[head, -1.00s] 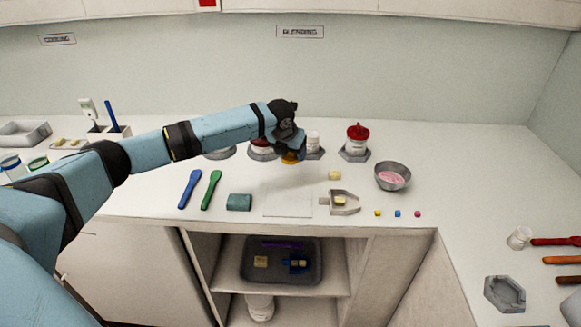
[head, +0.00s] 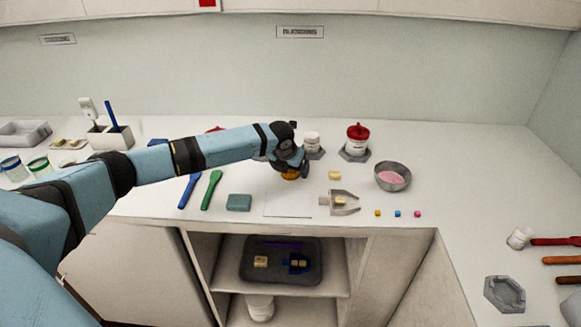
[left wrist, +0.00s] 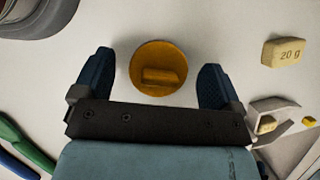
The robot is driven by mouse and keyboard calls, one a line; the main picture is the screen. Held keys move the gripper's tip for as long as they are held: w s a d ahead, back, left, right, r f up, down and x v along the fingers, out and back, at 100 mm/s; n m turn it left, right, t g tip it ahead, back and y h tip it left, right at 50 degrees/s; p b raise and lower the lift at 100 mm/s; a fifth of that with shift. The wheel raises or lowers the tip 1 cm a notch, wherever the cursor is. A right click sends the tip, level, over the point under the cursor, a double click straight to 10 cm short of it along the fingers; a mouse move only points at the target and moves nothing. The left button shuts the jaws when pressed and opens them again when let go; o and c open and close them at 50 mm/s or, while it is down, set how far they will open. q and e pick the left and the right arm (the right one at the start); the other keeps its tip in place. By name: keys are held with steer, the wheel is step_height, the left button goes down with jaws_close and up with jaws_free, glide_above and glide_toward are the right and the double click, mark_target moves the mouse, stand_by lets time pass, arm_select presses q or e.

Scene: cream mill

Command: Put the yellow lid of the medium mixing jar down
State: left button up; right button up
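The yellow lid (head: 291,175) lies flat on the white counter below my left gripper (head: 293,166). In the left wrist view the lid (left wrist: 158,68) is a round orange-yellow disc with a raised bar handle facing up. The left gripper's two dark blue fingers (left wrist: 157,64) stand apart on either side of it, with a visible gap on each side, so the gripper is open. I cannot tell which jar is the medium mixing jar; my arm hides part of the jar row. My right gripper is not in view.
A white jar (head: 312,140) and a red-lidded jar (head: 357,138) stand behind. A block marked 20 g (left wrist: 283,52) and a grey scoop-like holder (head: 345,203) are to the right. A grey bowl (head: 393,176) is farther right. A teal block (head: 239,202) is front left.

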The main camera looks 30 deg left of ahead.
arm_select(q)
steer(key=shift+r, duration=0.2)
steer(key=v, duration=1.2)
